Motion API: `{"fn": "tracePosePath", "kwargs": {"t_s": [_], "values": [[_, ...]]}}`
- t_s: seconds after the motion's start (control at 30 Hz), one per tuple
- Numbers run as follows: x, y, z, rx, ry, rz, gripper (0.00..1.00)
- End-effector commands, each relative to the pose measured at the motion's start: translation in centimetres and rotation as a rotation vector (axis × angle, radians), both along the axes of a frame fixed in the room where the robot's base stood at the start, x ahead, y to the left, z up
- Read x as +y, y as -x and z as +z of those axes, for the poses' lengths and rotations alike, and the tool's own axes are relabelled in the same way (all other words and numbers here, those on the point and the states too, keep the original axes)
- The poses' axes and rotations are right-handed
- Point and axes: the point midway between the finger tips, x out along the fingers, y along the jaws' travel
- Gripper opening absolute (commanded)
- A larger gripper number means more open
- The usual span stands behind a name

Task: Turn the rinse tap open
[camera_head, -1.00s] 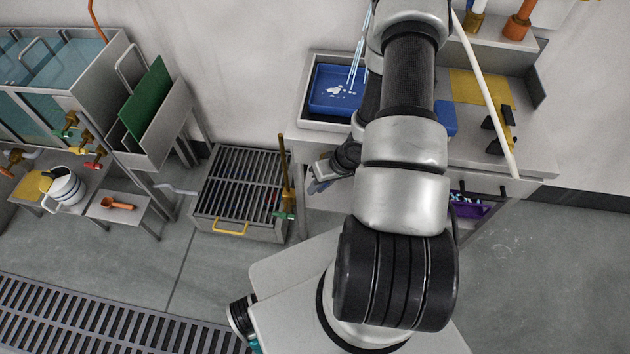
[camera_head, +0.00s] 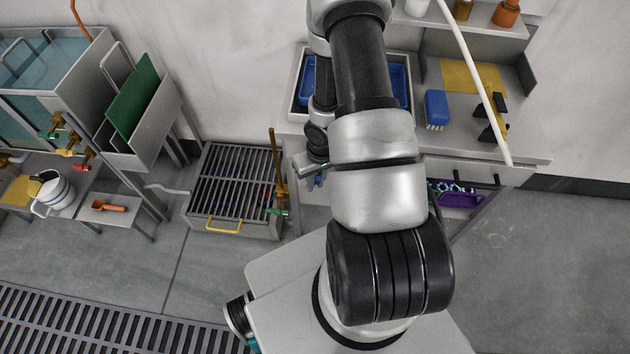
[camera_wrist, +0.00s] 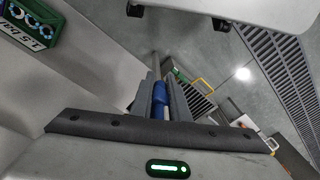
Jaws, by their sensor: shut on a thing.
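My gripper (camera_wrist: 160,88) is shut on a short blue handle (camera_wrist: 158,98) in the wrist view. The handle sits between the two dark fingers, and a grey rod shows just beyond them. I take it to be the rinse tap's handle, but the tap body is mostly hidden. In the head view my gripper (camera_head: 312,172) is low at the front left of the bench, partly behind my arm. A blue tray (camera_head: 398,82) lies in the bench's sink, with its middle hidden by my arm. I cannot tell whether water runs there now.
A slatted metal grate box (camera_head: 236,185) stands left of my gripper. Beyond it are tanks with red and green taps (camera_head: 66,150). A blue brush (camera_head: 437,108) and yellow cloth (camera_head: 475,76) lie on the bench (camera_head: 525,155). The floor at right is clear.

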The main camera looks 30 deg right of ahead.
Motion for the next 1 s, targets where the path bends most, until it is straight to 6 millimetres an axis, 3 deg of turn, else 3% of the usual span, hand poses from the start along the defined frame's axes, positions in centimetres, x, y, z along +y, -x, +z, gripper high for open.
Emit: {"fn": "tracePosePath", "kwargs": {"t_s": [0.1, 0.13, 0.23, 0.5, 0.63, 0.77, 1.0], "values": [[0.0, 0.1, -0.1, 0.002, -0.001, 0.000, 0.00], [0.0, 0.1, -0.1, 0.002, -0.001, 0.000, 0.20], [0.0, 0.1, -0.1, 0.001, -0.001, 0.000, 0.33], [0.0, 0.0, 0.0, 0.000, -0.001, 0.000, 0.33], [-0.1, 0.0, 1.1, -0.003, -0.001, -0.002, 0.33], [-0.2, 0.2, 3.5, -0.004, 0.000, -0.002, 0.33], [-0.6, 0.6, 9.6, -0.004, 0.000, -0.003, 0.33]]}}
